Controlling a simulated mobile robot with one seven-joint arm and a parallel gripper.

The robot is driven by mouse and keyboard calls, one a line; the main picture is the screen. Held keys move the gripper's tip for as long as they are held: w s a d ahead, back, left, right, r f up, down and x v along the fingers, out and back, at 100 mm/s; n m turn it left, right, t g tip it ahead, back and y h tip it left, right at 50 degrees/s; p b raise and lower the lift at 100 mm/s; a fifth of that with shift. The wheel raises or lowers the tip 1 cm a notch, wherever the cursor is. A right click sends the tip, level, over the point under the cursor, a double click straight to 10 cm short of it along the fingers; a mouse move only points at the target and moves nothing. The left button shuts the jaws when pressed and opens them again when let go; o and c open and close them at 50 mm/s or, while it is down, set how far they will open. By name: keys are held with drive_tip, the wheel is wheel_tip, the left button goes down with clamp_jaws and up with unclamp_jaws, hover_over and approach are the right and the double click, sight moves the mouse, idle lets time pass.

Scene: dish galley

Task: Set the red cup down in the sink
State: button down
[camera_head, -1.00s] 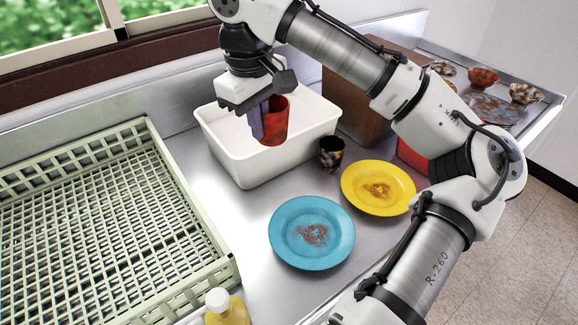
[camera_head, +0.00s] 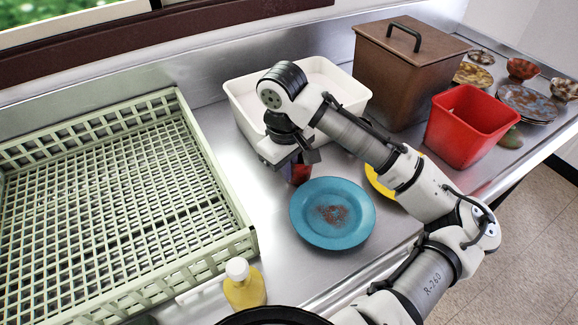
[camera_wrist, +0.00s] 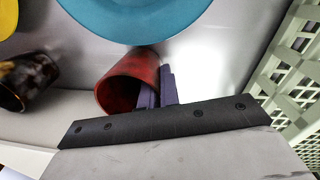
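The red cup (camera_head: 301,174) is in my gripper (camera_head: 291,166), low in front of the white basin (camera_head: 240,98), on its near side and outside it. In the wrist view, the purple fingers (camera_wrist: 157,90) are shut at the cup's wall, and the cup (camera_wrist: 122,82) shows its open mouth. I cannot tell whether the cup's base touches the counter. The white basin is the only sink-like vessel in view; my arm covers part of its inside. Its pale rim also shows in the wrist view (camera_wrist: 30,130).
A blue plate (camera_head: 333,213) lies just right of the cup. A dark mottled cup (camera_wrist: 28,80) stands near the basin. A green dish rack (camera_head: 245,240) fills the left. A yellow bottle (camera_head: 245,290), brown bin (camera_head: 400,80), red bin (camera_head: 465,125) and yellow plate (camera_head: 376,182) stand around.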

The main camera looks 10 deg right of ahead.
drive_tip(key=shift+f, duration=0.1)
drive_tip(key=shift+f, duration=0.1)
drive_tip(key=c, duration=1.6)
unclamp_jaws()
drive_tip(key=shift+c, duration=0.2)
